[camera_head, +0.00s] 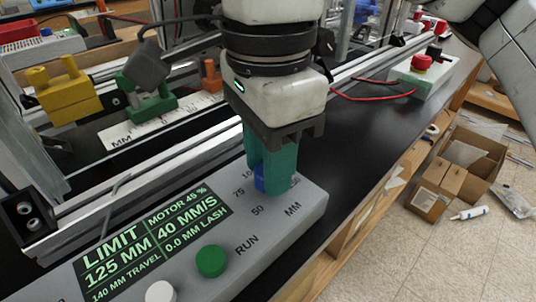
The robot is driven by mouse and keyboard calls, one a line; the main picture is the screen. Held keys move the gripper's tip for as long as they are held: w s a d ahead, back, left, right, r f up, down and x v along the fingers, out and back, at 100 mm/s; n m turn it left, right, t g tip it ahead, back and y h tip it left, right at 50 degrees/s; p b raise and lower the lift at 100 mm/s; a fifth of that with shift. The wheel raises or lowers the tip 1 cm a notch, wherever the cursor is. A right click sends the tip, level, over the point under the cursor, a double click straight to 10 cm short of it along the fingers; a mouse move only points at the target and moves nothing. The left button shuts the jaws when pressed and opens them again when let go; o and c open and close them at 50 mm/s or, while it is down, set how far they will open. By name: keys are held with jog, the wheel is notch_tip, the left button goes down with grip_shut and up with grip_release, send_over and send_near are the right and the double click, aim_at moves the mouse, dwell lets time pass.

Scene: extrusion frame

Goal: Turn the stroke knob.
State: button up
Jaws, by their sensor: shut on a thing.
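The stroke knob (259,184) is blue and sits on the grey control box (315,206), inside a printed scale with 50, 75 and MM marks. My gripper (270,185) points down from above with its teal fingers shut on the knob. The fingers hide most of the knob and part of the scale. The box display (152,245) reads LIMIT 125 MM, MOTOR 45 %, 40 MM/S, 140 MM TRAVEL, 0.0 MM LASH.
A green RUN button (211,260) and a white button (160,292) are left of the knob. Behind are aluminium rails (120,201), a yellow block (68,95), a green block (148,100) and a ruler (160,122). A red button box (421,65) stands at the back right.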

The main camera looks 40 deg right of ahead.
jog(key=o, duration=1.1)
jog(key=shift+c, duration=0.2)
jog(key=shift+r, duration=0.1)
notch_tip(320, 180, up, 11)
jog(key=p, duration=0.2)
jog(key=shift+f+p, duration=0.2)
jog(key=shift+p, duration=0.1)
